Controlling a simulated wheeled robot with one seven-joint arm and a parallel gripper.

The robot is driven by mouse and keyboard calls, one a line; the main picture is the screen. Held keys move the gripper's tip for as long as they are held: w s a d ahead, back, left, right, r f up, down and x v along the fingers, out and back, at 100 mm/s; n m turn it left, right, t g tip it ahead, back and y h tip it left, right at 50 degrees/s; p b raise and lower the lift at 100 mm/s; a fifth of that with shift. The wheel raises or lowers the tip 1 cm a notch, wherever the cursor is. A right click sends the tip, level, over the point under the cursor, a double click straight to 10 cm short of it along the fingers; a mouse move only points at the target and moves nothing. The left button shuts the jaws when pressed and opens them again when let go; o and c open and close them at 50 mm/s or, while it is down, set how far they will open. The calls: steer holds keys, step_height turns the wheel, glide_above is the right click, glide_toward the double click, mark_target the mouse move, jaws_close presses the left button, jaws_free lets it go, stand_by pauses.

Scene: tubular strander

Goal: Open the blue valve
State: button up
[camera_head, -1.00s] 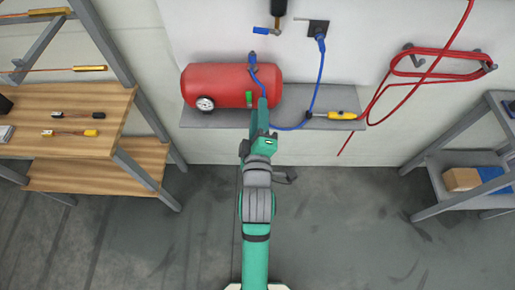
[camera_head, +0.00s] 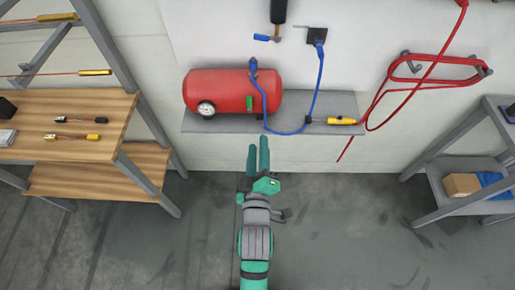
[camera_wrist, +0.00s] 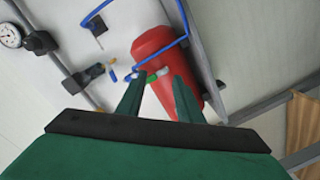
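A small blue valve handle (camera_head: 262,38) sits on a fitting on the wall below a black cylinder (camera_head: 278,12). The handle also shows in the wrist view (camera_wrist: 113,73), left of my fingers. My gripper (camera_head: 258,147) is in front of the shelf and below the red tank (camera_head: 232,90), well short of the handle. Its two fingers are apart with nothing between them; the wrist view shows the same gap (camera_wrist: 156,88). A green handle (camera_head: 249,103) on the tank's front shows beyond the fingertips in the wrist view (camera_wrist: 153,77).
A blue hose (camera_head: 318,85) runs from the tank to a wall socket (camera_head: 317,35). A grey shelf (camera_head: 200,122) carries the tank and a yellow tool (camera_head: 341,121). A red hose (camera_head: 430,80) hangs at right. A wooden workbench (camera_head: 80,145) stands left, a grey rack (camera_head: 440,180) right.

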mark_target(267, 38)
jaws_close()
steer(key=w+a+r+n+y, duration=0.2)
steer(key=w+r+n, duration=0.55)
steer(key=r, duration=0.25)
steer(key=w+a+r+n+y, duration=0.2)
steer(key=w+r+n, duration=0.5)
steer(key=r+n, duration=0.25)
steer(key=d+f+n+g+h, duration=0.1)
steer(key=d+n+g+h, duration=0.2)
steer(key=d+n, duration=0.3)
steer(key=shift+n, duration=0.4)
steer(key=x, duration=1.1)
steer(key=shift+a+r, duration=0.15)
steer(key=shift+a, duration=0.25)
